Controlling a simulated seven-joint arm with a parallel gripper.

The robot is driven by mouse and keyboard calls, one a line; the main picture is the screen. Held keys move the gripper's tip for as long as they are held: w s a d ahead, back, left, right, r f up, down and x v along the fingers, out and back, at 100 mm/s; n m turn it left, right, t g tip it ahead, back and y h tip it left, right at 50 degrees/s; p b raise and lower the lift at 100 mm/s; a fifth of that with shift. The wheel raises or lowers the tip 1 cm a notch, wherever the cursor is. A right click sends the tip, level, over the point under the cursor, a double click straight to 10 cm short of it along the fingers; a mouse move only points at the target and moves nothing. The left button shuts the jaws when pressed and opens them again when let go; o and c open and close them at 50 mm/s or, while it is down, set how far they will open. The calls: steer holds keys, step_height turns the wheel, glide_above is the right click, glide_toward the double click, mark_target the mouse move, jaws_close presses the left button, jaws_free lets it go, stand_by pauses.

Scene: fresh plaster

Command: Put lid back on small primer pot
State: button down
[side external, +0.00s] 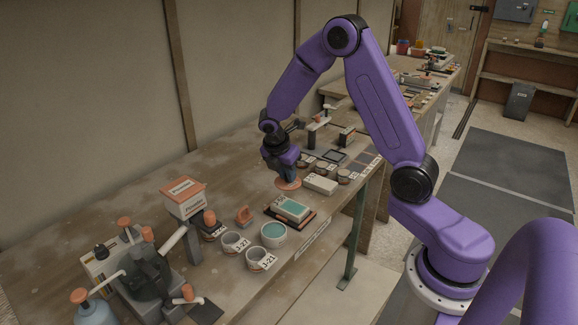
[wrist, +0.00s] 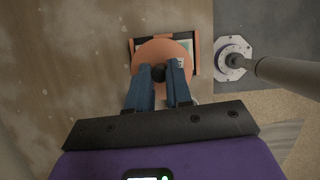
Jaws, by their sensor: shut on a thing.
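A round orange lid (side external: 288,185) is held by its dark knob, which shows between the fingertips in the wrist view (wrist: 158,73). My gripper (side external: 289,173) is shut on this knob and points down, with the lid low over the bench; I cannot tell whether it touches. In the wrist view the lid (wrist: 165,50) overlaps the tray behind it. Open pots stand nearer the camera: a wider one with teal contents (side external: 273,234) and two pale ones, labelled J-27 (side external: 235,243) and seemingly J-21 (side external: 260,259). I cannot tell which is the primer pot.
A dark, orange-edged tray (side external: 274,211) holding a teal-topped block (side external: 291,207) lies between lid and pots; it also shows in the wrist view (wrist: 194,72). A pale block (side external: 320,185) and small pots (side external: 343,176) sit right of the lid.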

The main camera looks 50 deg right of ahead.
steer(key=s+a+f+m+g, duration=0.25)
steer(key=a+m, duration=0.25)
steer(key=a, duration=0.6)
steer(key=shift+s+d+f, duration=0.1)
steer(key=shift+d+f, duration=0.05)
steer(key=shift+f, duration=2.55)
steer(key=shift+f, duration=0.15)
steer(key=shift+c, duration=2.4)
jaws_free()
step_height(320, 180, up, 7)
